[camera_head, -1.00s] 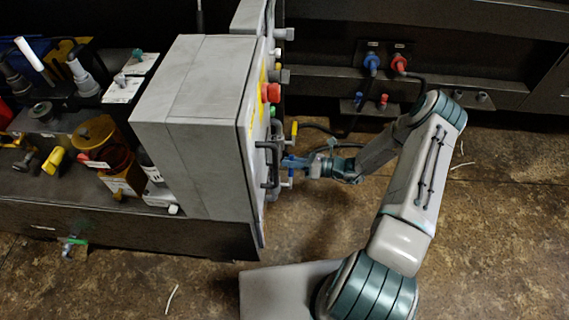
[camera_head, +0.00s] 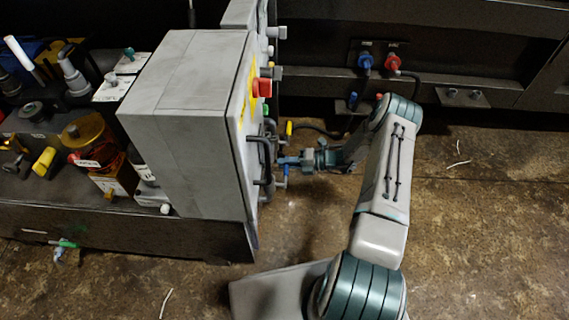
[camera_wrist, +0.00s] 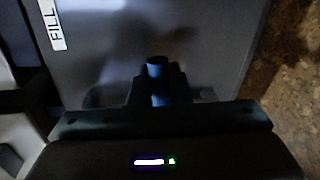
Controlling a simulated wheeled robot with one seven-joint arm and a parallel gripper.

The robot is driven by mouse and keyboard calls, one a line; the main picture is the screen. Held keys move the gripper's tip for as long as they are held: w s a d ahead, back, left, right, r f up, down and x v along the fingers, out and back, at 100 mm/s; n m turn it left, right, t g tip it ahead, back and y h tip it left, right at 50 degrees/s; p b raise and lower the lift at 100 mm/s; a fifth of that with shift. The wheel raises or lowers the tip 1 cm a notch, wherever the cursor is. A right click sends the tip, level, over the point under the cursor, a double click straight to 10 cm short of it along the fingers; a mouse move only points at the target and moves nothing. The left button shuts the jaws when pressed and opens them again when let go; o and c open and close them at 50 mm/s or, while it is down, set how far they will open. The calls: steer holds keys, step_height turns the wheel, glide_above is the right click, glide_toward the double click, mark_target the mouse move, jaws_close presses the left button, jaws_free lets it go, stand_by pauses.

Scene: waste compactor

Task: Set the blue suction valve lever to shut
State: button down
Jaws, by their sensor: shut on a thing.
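The blue lever (camera_wrist: 157,70) shows in the wrist view as a short dark blue round-ended piece between my fingers. My gripper (camera_wrist: 157,88) is shut on it. In the head view my gripper (camera_head: 284,162) is at the right-hand face of the grey cabinet (camera_head: 190,120), close to dark pipework and handles. My fingers and the pipework hide most of the lever there. Its exact angle cannot be told.
A yellow lever (camera_head: 289,129) stands just behind my gripper. A red button (camera_head: 262,88) juts from the cabinet face above. Blue (camera_head: 365,61) and red (camera_head: 392,62) connectors are on the back wall. The brown floor (camera_head: 480,220) at right is open.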

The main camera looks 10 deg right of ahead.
steer(key=shift+f+m+b, duration=0.35)
steer(key=shift+f+m, duration=0.25)
steer(key=shift+f, duration=0.05)
steer(key=shift+s+g, duration=0.1)
steer(key=shift+g, duration=0.2)
steer(key=c, duration=1.4)
jaws_free()
steer(key=shift+d, duration=0.1)
steer(key=shift+d+r, duration=0.15)
steer(key=shift+d, duration=0.1)
steer(key=p+v, duration=0.3)
steer(key=v, duration=1)
steer(key=shift+s, duration=0.2)
